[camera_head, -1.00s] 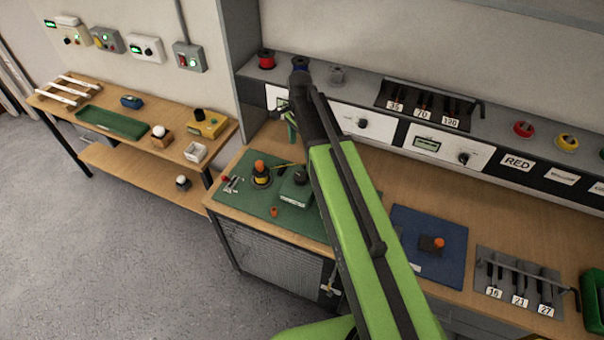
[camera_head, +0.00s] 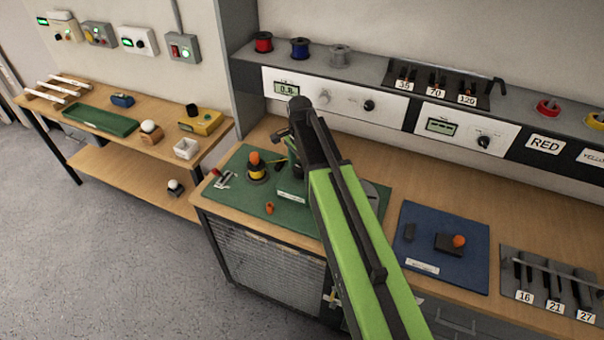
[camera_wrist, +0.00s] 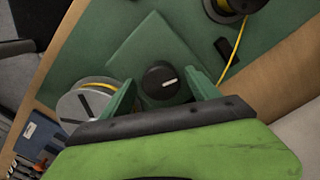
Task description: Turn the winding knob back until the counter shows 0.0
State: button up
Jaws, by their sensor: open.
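The counter (camera_head: 287,89) on the white panel reads what looks like 0.8. The winding knob (camera_wrist: 160,83) is round and black with a white pointer line. It sits on a green winder (camera_wrist: 140,50), and a grey disc (camera_wrist: 90,105) with yellow wire is beside it in the wrist view. My gripper (camera_wrist: 163,80) is open, with one dark green finger on each side of the knob and visible space between. Its height over the knob is hard to judge. In the head view my arm hides most of the winder and the knob.
A spool of yellow wire (camera_head: 257,168) with an orange top stands left of the winder on the green mat (camera_head: 235,200). An orange piece (camera_head: 270,208) lies near the front. A blue mat (camera_head: 440,245) is to the right. The shelf panel rises behind my arm.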

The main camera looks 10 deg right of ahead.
jog(key=shift+c, duration=0.4)
jog(key=c, duration=1.2)
jog(key=shift+d, duration=0.25)
jog(key=shift+c, duration=0.4)
jog(key=shift+a, duration=0.15)
jog(key=shift+a+n, duration=0.1)
jog(key=shift+n, duration=0.4)
